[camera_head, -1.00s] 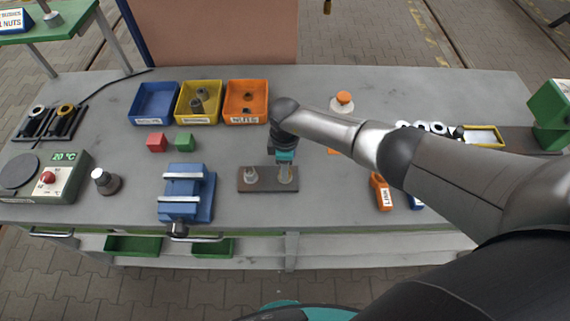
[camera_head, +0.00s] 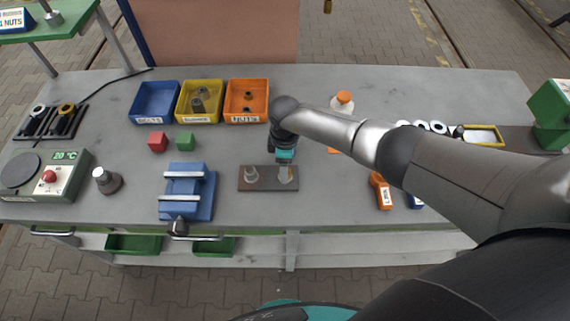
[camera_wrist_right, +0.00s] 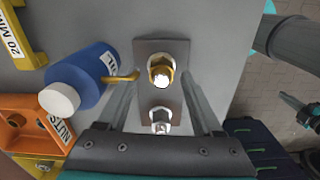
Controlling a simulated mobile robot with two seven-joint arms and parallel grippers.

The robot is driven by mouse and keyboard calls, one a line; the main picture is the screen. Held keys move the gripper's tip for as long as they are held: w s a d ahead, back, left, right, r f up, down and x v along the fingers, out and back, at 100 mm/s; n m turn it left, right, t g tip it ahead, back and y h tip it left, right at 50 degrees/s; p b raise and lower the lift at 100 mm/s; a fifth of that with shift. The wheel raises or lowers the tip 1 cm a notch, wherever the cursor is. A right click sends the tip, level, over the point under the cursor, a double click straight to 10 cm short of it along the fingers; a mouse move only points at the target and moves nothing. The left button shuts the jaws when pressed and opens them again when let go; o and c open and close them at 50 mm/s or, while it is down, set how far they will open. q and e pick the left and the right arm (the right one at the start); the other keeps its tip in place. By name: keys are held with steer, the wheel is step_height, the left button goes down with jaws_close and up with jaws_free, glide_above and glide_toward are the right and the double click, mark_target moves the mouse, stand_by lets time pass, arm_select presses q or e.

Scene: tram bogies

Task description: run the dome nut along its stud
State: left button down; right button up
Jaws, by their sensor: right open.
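A dark brown plate (camera_head: 268,188) lies on the bench and carries two upright studs with nuts. The left one (camera_head: 251,175) is silver and stands free. The right one (camera_head: 285,175) is just below my right gripper (camera_head: 285,158). In the right wrist view the plate (camera_wrist_right: 150,48) shows a brass-coloured hex nut with a bright top (camera_wrist_right: 160,70) and a silver nut (camera_wrist_right: 160,118). My right gripper (camera_wrist_right: 160,98) is open, its two fingers on either side of the plate with no nut visibly clamped. I cannot tell the finger height exactly. My left gripper is out of view.
A blue vise (camera_head: 186,195) stands left of the plate. Blue, yellow and orange bins (camera_head: 246,85) are behind it. A blue bottle (camera_wrist_right: 82,82) appears close to the left finger in the wrist view.

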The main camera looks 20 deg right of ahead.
steer(key=shift+s+r, duration=0.1)
steer(key=shift+r, duration=0.3)
step_height(320, 180, up, 14)
steer(key=p, duration=0.1)
steer(key=shift+r, duration=0.25)
stand_by(0.4)
